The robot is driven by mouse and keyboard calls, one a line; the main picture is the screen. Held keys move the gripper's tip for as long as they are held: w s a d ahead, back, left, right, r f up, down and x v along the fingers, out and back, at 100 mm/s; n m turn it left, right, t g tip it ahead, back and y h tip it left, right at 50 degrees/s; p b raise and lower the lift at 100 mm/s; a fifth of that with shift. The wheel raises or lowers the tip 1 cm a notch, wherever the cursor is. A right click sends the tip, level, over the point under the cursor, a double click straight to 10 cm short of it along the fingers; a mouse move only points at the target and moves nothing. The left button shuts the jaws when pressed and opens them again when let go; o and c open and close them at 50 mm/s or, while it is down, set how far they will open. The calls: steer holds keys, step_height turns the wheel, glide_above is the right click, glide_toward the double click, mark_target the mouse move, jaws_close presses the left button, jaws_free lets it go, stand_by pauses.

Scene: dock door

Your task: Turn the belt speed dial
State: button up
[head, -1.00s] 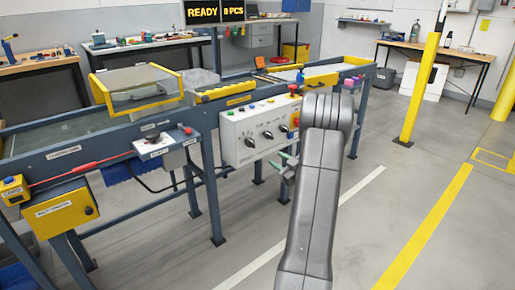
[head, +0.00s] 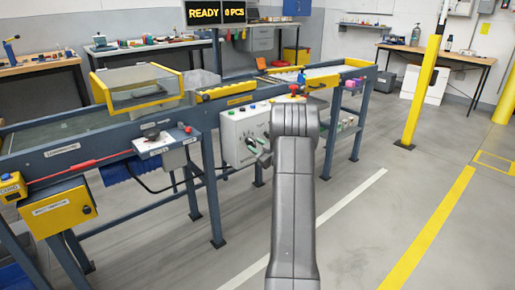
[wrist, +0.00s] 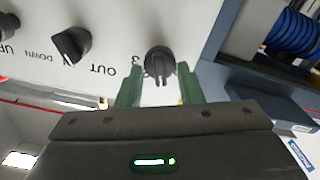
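The white control panel (head: 237,121) hangs on the near side of the conveyor. In the wrist view, upside down, a dark round dial (wrist: 159,62) with a ridged grip sits beside a printed "3"; its title is out of view. My gripper (wrist: 158,75) has its two green fingers apart, one on each side of this dial, with small gaps visible. Whether the tips reach past its face is unclear. In the head view my gripper (head: 257,151) is at the panel's lower front, and my arm hides the panel's right part.
Another dark knob (wrist: 71,44) sits beside the dial, labelled "OUT" and "DOWN". A blue coiled hose (wrist: 292,27) is near the panel's edge. A grey box with a red button (head: 166,146) is left of the panel. Floor to the right is open, with a yellow post (head: 420,90).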

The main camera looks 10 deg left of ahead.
jaws_close()
steer(key=shift+m+p, duration=0.3)
steer(key=shift+p, duration=0.05)
steer(key=shift+m+p, duration=4.85)
steer(key=shift+m, duration=2.75)
